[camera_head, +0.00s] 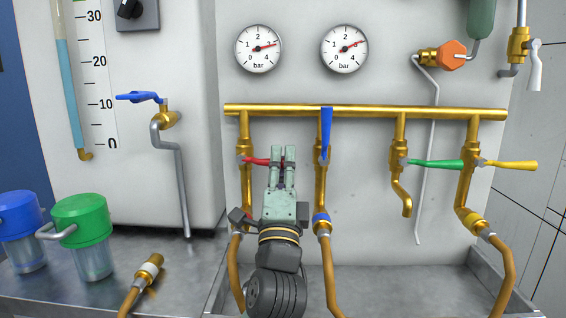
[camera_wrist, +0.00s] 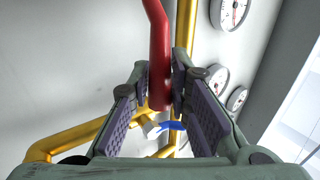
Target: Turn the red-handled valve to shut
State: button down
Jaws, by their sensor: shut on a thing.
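The red-handled valve (camera_head: 245,152) sits on the leftmost vertical brass pipe under the long brass manifold. Its red handle (camera_head: 257,161) points right, roughly level and crosswise to that pipe. My gripper (camera_head: 283,152) is in front of the panel, with its fingers on the outer part of the handle, hiding its end. In the wrist view the red handle (camera_wrist: 160,50) runs down between the two purple-padded fingers (camera_wrist: 160,85). The gripper is shut on it.
A blue handle (camera_head: 326,130) stands upright on the pipe just right of my fingers. Green (camera_head: 437,164) and yellow (camera_head: 512,165) handles point right farther along. Two gauges (camera_head: 259,49) (camera_head: 344,48) hang above the manifold. A loose brass-ended hose (camera_head: 149,270) lies at lower left.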

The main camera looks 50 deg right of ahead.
jog(key=shift+f, duration=0.1)
jog(key=c, duration=1.5)
grip_release()
jog(key=shift+o, duration=0.2)
jog(key=v, duration=0.7)
jog(key=shift+s+a, duration=0.2)
jog(key=shift+f, duration=0.1)
